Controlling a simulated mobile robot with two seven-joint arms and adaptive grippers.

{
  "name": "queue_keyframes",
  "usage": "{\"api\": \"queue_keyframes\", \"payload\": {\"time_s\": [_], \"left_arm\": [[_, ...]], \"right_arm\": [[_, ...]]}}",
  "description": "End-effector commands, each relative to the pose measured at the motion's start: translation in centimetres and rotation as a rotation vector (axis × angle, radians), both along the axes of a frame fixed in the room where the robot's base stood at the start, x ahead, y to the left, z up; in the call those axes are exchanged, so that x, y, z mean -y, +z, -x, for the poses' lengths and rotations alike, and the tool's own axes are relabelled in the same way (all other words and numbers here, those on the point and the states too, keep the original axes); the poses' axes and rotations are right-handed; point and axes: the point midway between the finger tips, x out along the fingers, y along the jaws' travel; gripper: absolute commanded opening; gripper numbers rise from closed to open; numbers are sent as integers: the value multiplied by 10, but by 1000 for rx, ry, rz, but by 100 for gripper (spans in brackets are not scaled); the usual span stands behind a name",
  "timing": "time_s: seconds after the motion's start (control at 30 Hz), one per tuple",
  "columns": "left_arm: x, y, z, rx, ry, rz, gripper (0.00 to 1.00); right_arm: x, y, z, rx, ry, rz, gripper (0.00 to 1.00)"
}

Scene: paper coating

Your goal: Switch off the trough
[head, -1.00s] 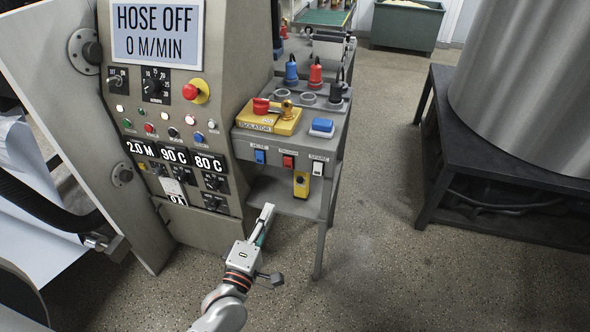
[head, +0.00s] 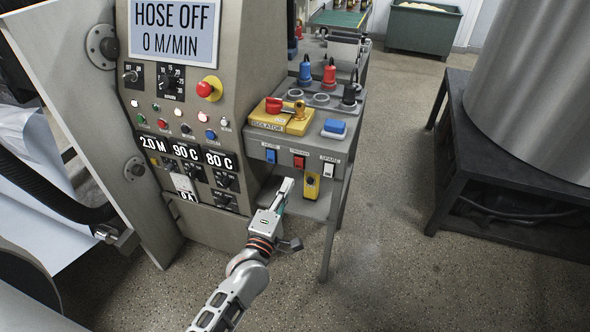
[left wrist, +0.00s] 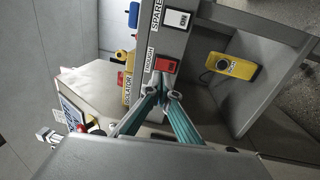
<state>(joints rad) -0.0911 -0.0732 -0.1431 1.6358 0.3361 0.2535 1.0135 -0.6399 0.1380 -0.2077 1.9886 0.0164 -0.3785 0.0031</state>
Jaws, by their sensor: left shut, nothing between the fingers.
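The red rocker switch labelled trough (head: 299,161) is on the front panel of the grey switch cabinet, between a blue switch labelled hose (head: 270,156) and a white switch labelled spare (head: 328,170). In the left wrist view the red switch (left wrist: 166,65) is just beyond my fingertips, under its trough label. My left gripper (head: 287,183) is shut and empty, a little below and left of the red switch in the head view. In the left wrist view its fingertips (left wrist: 164,87) meet close to the switch. I cannot tell whether they touch it. My right gripper is not in view.
A yellow isolator with a red handle (head: 273,105) sits on the cabinet top, beside a blue button (head: 335,126). A yellow device (head: 312,186) stands on the shelf below the switches. The machine panel (head: 192,98) reads "HOSE OFF". Open floor separates the cabinet from a dark stand (head: 455,160).

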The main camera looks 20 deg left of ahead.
Motion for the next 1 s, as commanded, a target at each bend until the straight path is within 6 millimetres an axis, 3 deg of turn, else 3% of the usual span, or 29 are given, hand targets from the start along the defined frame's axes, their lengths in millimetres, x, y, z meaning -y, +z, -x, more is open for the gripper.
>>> {"api": "queue_keyframes", "payload": {"time_s": [0.2, 0.4, 0.87, 1.0], "left_arm": [[1, 5, -40, 1, 0, -2, 0], [2, 7, -60, 0, 0, -1, 0], [2, 8, -66, 0, 0, -1, 0], [2, 16, -73, 2, -1, -3, 0]], "right_arm": [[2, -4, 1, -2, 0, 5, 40], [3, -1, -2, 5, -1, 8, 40], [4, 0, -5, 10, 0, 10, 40], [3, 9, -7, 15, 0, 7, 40]]}}
